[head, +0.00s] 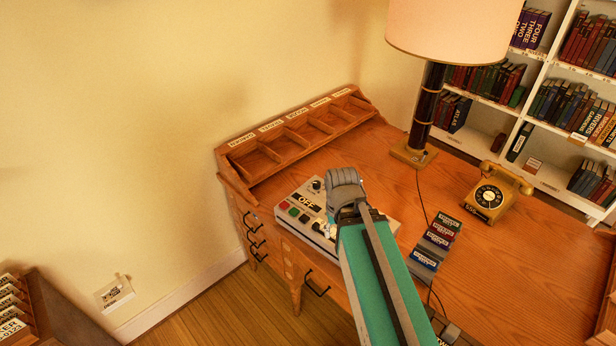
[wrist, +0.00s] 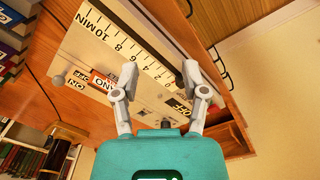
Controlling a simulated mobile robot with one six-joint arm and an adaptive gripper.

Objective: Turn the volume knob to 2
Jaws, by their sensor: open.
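A pale control panel (head: 290,222) sits at the desk's front left edge. In the head view it bears red and green buttons, an OFF label (head: 308,202) and a small dark knob (head: 316,185). My gripper and arm cover its right part. In the wrist view the panel (wrist: 95,52) shows a scale from 10 MIN down to 0, and ON and OFF labels. My gripper (wrist: 160,76) is open over the panel, its fingers apart on either side of part of the scale. I cannot tell which control is the volume knob, nor its setting.
A wooden sorter with labelled compartments (head: 252,160) stands behind the panel. A lamp (head: 415,150), a yellow telephone (head: 488,198) and a grey rack of cartridges (head: 425,259) stand to the right. The desk's right part (head: 520,270) is clear.

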